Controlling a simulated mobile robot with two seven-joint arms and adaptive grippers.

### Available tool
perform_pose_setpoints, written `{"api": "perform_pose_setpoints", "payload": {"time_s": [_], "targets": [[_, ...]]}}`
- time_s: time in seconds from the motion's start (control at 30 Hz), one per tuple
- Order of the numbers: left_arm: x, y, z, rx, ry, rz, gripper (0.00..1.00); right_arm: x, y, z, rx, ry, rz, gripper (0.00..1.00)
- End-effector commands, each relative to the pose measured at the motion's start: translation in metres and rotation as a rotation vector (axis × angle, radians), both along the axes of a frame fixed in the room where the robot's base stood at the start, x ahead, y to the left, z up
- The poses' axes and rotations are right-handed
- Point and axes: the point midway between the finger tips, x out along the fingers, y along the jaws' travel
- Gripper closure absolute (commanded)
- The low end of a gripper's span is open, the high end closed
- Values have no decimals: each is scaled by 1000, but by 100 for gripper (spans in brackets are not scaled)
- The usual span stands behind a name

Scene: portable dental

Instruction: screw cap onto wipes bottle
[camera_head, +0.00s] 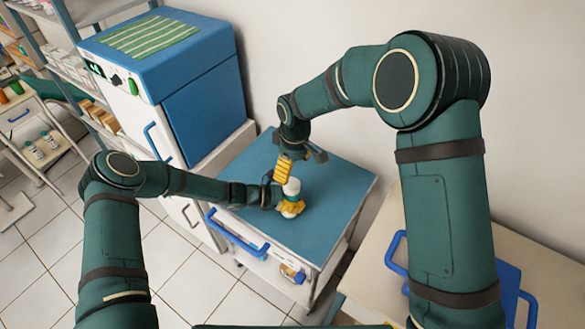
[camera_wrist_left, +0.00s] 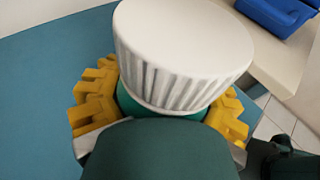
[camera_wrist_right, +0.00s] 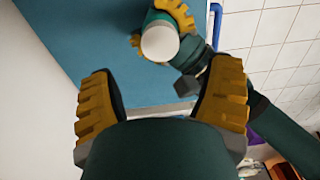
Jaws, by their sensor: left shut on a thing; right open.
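The wipes bottle has a green body (camera_wrist_left: 125,101) and stands upright on the blue-topped cart. A white ribbed cap (camera_wrist_left: 185,55) sits on its top; I cannot tell how tightly. The cap also shows in the head view (camera_head: 292,187) and in the right wrist view (camera_wrist_right: 160,42). My left gripper (camera_head: 291,208) is shut around the bottle body below the cap, with yellow fingers on both sides. My right gripper (camera_wrist_right: 160,100) is open and empty. In the head view it (camera_head: 291,166) hangs just above and behind the cap, apart from it.
The cart's blue top (camera_head: 335,190) is otherwise clear. A blue and white cabinet (camera_head: 200,100) with a striped green cloth (camera_head: 150,36) stands to the left. A beige table (camera_head: 535,265) with a blue tray is at the right. The wall is close behind the cart.

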Motion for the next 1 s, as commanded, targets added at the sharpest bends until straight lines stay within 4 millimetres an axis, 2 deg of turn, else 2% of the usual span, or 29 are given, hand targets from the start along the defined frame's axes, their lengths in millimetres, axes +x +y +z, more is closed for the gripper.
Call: {"api": "perform_pose_setpoints", "payload": {"time_s": [0.23, 0.7, 1.0], "targets": [[0, 0, 0, 0, 0, 0, 100, 0, 0, -9, -1, 2, 0, 21], [0, 0, 0, 0, 0, 0, 100, -1, 3, -71, 0, 1, -1, 21], [0, 0, 0, 0, 0, 0, 100, 0, 3, -81, 1, -1, 0, 21]]}}
